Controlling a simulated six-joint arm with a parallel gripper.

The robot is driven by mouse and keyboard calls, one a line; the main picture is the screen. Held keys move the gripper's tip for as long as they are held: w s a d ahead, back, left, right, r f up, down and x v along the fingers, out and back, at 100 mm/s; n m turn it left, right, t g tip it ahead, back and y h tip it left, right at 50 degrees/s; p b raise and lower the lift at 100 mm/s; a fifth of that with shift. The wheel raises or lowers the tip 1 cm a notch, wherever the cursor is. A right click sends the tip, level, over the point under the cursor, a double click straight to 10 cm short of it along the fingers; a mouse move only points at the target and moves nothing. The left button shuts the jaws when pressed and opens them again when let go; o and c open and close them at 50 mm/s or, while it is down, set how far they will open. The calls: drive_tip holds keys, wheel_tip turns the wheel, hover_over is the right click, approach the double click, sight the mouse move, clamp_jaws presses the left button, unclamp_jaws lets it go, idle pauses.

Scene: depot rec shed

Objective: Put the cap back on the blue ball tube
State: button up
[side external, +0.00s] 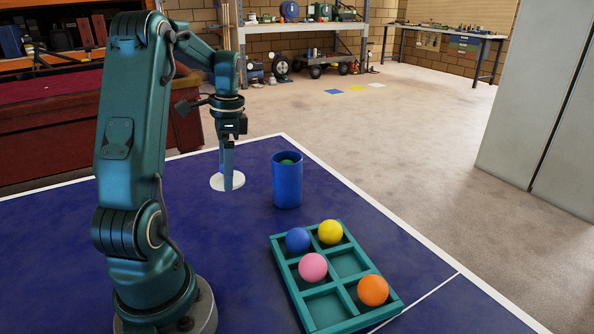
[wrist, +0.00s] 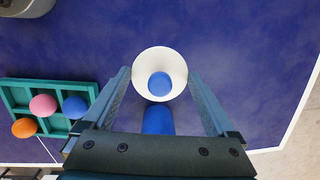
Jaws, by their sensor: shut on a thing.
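The cap is a white disc (side external: 216,182), low at the table top left of the tube. In the wrist view the cap (wrist: 143,92) shows a round blue centre. My gripper (side external: 228,187) points straight down and is shut on the cap, with a finger at each side of its rim in the wrist view (wrist: 160,76). I cannot tell whether the cap touches the table. The blue ball tube (side external: 287,189) stands upright with its top open, and a green ball (side external: 288,161) shows inside near the rim. The tube (wrist: 158,120) is partly hidden in the wrist view.
A teal divided tray (side external: 330,328) lies in front of the tube. It holds a blue ball (side external: 298,240), a yellow ball (side external: 331,232), a pink ball (side external: 313,267) and an orange ball (side external: 373,290). The blue table top (side external: 240,270) is clear between my base and the tray.

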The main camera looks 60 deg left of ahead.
sight(240, 173)
drive_tip(key=shift+r+n, duration=0.3)
drive_tip(key=shift+r, duration=0.05)
drive_tip(key=shift+d+r+n, duration=0.1)
drive_tip(key=shift+n, duration=0.4)
drive_tip(key=n, duration=0.4)
drive_tip(key=shift+r+h, duration=0.3)
drive_tip(key=n, duration=0.3)
drive_tip(key=r+n, duration=0.1)
drive_tip(key=shift+w+a, duration=0.2)
drive_tip(key=shift+w, duration=0.1)
drive_tip(key=n, duration=0.3)
drive_tip(key=w+r+n, duration=0.1)
drive_tip(key=shift+a+t+h, duration=0.15)
drive_tip(key=shift+t+h, duration=0.25)
drive_tip(key=n, duration=0.2)
drive_tip(key=w+r+n, duration=0.1)
drive_tip(key=n, duration=0.3)
drive_tip(key=shift+w+a+r+n+t, duration=0.2)
drive_tip(key=shift+w+r+n+t, duration=0.1)
drive_tip(key=shift+r, duration=0.05)
drive_tip(key=w+d+r+n, duration=0.1)
drive_tip(key=w+n, duration=0.4)
drive_tip(key=n, duration=0.6)
drive_tip(key=w+r+n+t+y, duration=0.1)
drive_tip(key=w+r+n, duration=0.3)
drive_tip(key=n, duration=0.7)
drive_tip(key=shift+w+d+r+y, duration=0.25)
drive_tip(key=shift+w+d+y, duration=0.05)
drive_tip(key=shift+w+d, duration=0.1)
